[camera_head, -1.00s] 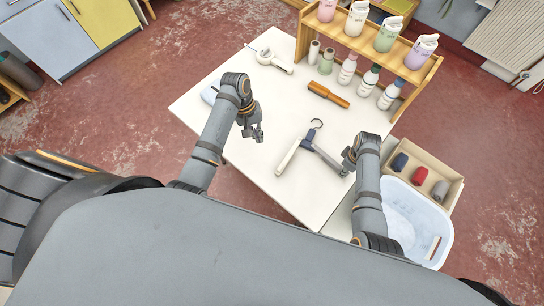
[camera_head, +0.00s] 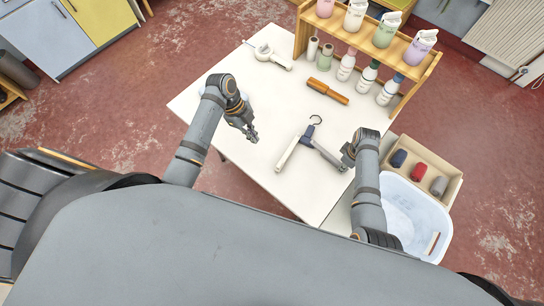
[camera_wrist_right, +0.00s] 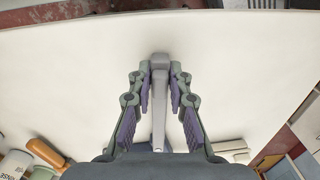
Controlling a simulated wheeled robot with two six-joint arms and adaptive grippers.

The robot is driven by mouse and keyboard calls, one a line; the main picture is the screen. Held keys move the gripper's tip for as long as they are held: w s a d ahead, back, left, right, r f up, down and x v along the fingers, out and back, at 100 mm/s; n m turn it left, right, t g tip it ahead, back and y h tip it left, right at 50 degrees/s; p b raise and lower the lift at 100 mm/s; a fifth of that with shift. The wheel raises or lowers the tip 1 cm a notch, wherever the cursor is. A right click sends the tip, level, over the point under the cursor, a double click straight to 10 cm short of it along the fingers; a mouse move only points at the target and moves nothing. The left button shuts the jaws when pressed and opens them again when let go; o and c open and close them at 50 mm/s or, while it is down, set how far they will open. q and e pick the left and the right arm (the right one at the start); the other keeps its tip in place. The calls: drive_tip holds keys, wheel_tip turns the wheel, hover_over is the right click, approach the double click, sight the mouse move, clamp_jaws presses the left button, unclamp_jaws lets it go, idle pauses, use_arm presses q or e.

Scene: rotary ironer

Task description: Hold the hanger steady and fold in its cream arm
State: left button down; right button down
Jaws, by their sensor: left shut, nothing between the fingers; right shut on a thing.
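In the right wrist view the grey arm (camera_wrist_right: 159,105) runs between the fingers of my right gripper (camera_wrist_right: 160,82). My left gripper (camera_head: 253,138) is shut and empty, to the left of the cream arm and apart from it.
A brown-handled brush (camera_head: 327,91) and a white device (camera_head: 270,57) lie further back on the table (camera_head: 222,135). Bottles stand under a wooden shelf (camera_head: 360,45). A box of rolls (camera_head: 455,185) and a pale tub (camera_head: 400,205) are at the right.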

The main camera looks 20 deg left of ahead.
sight(278, 164)
use_arm(q)
drive_tip(key=x, duration=0.9)
drive_tip(key=shift+d+f, duration=0.2)
drive_tip(key=shift+f, duration=0.1)
drive_tip(key=d, duration=0.1)
drive_tip(key=s+d, duration=0.1)
drive_tip(key=d, duration=0.1)
drive_tip(key=shift+d+f, duration=0.15)
drive_tip(key=shift+d, duration=0.3)
drive_tip(key=shift+s+d, duration=0.4)
drive_tip(key=shift+d, duration=0.45)
